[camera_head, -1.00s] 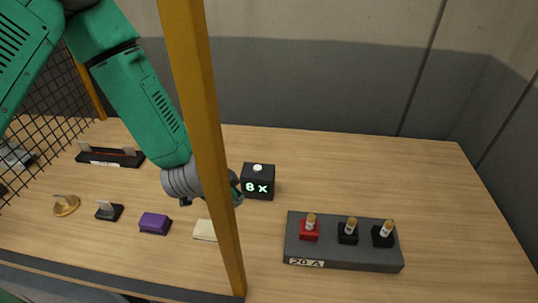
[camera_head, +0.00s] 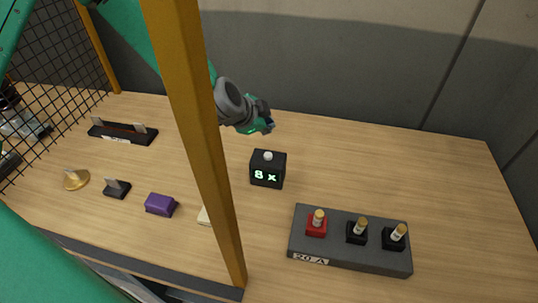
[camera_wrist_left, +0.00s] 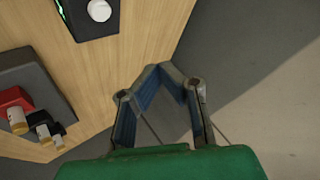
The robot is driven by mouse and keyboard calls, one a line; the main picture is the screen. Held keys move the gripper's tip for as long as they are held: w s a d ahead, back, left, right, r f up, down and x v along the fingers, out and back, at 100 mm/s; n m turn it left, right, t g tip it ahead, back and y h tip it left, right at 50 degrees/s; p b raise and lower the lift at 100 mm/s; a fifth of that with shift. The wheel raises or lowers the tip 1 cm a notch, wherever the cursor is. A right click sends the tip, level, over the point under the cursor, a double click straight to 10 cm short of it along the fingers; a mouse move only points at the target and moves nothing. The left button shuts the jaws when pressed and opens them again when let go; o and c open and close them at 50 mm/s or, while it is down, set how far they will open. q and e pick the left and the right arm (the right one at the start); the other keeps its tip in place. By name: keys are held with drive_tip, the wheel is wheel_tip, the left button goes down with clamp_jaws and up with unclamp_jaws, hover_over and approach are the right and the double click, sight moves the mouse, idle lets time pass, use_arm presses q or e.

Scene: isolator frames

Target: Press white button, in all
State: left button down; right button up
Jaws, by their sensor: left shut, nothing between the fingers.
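A black box (camera_head: 267,171) stands on the wooden table with a white button (camera_head: 268,155) on its top. Its front display reads "8 x" in green. In the left wrist view the box (camera_wrist_left: 76,22) and the white button (camera_wrist_left: 99,10) show at the top. My left gripper (camera_head: 268,126) is shut and empty. It is above and behind the box, apart from the button. Its fingers (camera_wrist_left: 158,70) meet at their tips in the left wrist view. My right gripper is not in view.
A yellow post (camera_head: 200,150) stands in front of my left arm. A grey block (camera_head: 350,254) with red and black terminals sits at the right. A purple block (camera_head: 160,204), a brass piece (camera_head: 75,180) and a dark holder (camera_head: 123,133) lie left. A wire mesh stands far left.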

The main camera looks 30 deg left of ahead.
sight(268, 155)
use_arm(q)
wheel_tip(268, 155, down, 7)
drive_tip(key=b, duration=0.6)
drive_tip(key=shift+f+b, duration=0.35)
drive_tip(key=shift+f, duration=0.35)
drive_tip(key=shift+a, duration=0.1)
idle(0.4)
drive_tip(key=shift+f, duration=0.3)
drive_tip(key=shift+s+f+b, duration=0.1)
drive_tip(key=shift+f+b, duration=0.2)
drive_tip(key=shift+f, duration=0.25)
idle(0.6)
idle(0.3)
drive_tip(key=shift+r+p, duration=0.95)
drive_tip(key=shift+r, duration=0.05)
